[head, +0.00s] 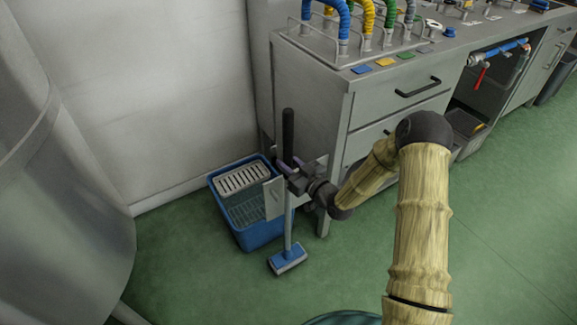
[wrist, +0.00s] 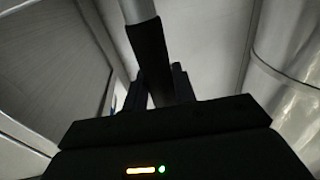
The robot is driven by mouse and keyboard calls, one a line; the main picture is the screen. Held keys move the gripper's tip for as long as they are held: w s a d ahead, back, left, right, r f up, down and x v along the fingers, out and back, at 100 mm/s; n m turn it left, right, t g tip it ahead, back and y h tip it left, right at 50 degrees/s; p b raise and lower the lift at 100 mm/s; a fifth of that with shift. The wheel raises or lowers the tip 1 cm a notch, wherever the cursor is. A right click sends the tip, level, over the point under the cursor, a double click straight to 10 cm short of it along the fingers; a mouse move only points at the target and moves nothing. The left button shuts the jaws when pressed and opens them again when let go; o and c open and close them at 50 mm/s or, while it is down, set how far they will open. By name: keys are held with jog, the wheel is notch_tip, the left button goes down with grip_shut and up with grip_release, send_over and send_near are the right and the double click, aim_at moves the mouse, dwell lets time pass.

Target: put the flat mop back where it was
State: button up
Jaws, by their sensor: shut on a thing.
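The flat mop (head: 287,258) stands about upright in the head view, with a black grip on top, a grey shaft and a small blue and grey head. Its head is at or close to the green floor; I cannot tell if it touches. My gripper (head: 289,168) is shut on the mop's handle, near the cabinet's left side. In the wrist view the dark handle (wrist: 152,55) runs up between the fingers (wrist: 160,85), with a paler section at the top. A blue bucket (head: 258,234) with a grey slotted insert stands just left of and behind the mop.
A pale grey plate (head: 273,199) shows beside the shaft, in front of the bucket. A grey drawer cabinet (head: 312,95) with coloured hoses on top stands to the right. A large metal vessel (head: 65,200) is at the left. Green floor is open in front.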

jog(key=shift+f, duration=0.2)
jog(key=shift+f, duration=0.1)
jog(key=o, duration=1)
jog(key=shift+r, duration=0.2)
jog(key=p+v, duration=0.1)
jog(key=v, duration=1.1)
jog(key=shift+f, duration=0.15)
